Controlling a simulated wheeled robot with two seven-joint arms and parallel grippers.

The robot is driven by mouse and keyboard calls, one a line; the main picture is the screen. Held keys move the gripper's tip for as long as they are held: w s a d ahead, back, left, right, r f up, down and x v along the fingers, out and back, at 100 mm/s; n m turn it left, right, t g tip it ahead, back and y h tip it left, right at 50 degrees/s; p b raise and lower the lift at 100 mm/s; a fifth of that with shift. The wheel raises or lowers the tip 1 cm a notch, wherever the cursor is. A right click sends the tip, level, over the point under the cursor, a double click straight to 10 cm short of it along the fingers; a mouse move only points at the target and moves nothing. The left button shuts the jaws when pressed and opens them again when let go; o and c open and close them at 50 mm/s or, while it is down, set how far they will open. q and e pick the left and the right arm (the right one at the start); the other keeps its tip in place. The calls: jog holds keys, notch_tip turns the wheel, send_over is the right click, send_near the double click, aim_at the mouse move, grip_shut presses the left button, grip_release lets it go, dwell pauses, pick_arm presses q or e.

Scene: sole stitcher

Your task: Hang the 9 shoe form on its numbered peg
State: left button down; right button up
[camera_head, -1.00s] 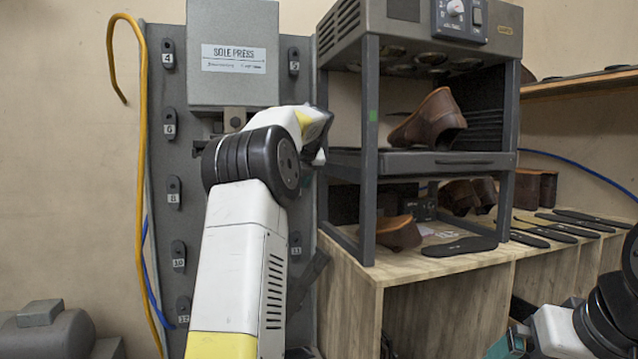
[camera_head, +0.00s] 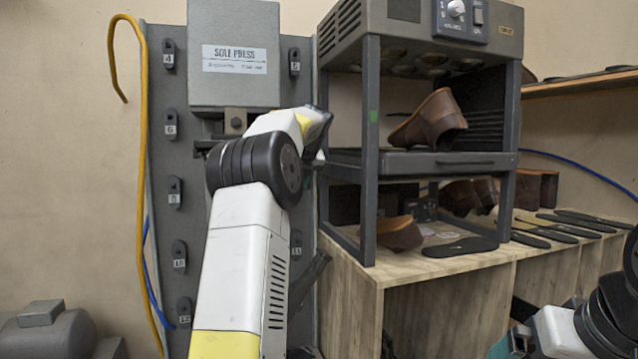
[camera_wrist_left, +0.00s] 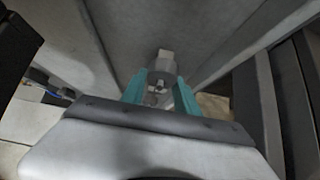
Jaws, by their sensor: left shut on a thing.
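My left arm rises in front of the grey peg board (camera_head: 305,85). Its gripper is hidden behind my wrist in the head view. In the left wrist view the teal fingers of my left gripper (camera_wrist_left: 160,93) are shut on a small grey piece (camera_wrist_left: 158,76), apparently the shoe form; its number is not readable. Dark pegs with number tags line the board: 4 (camera_head: 168,55), 6 (camera_head: 170,125), one blurred tag (camera_head: 174,192) and 10 (camera_head: 179,257) on the left, 5 (camera_head: 294,62) on the right. My arm covers part of the right row. My right gripper (camera_head: 510,345) is partly visible at lower right.
The sole press (camera_head: 233,30) overhangs the board. A dark rack (camera_head: 370,200) with a brown shoe (camera_head: 432,120) stands close right of my left wrist, on a wooden bench (camera_head: 440,300) with several soles. A yellow hose (camera_head: 142,200) runs along the board's left edge.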

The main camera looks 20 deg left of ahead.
pick_arm(q)
jog(key=c, duration=0.9)
grip_release()
jog(key=shift+o, duration=0.3)
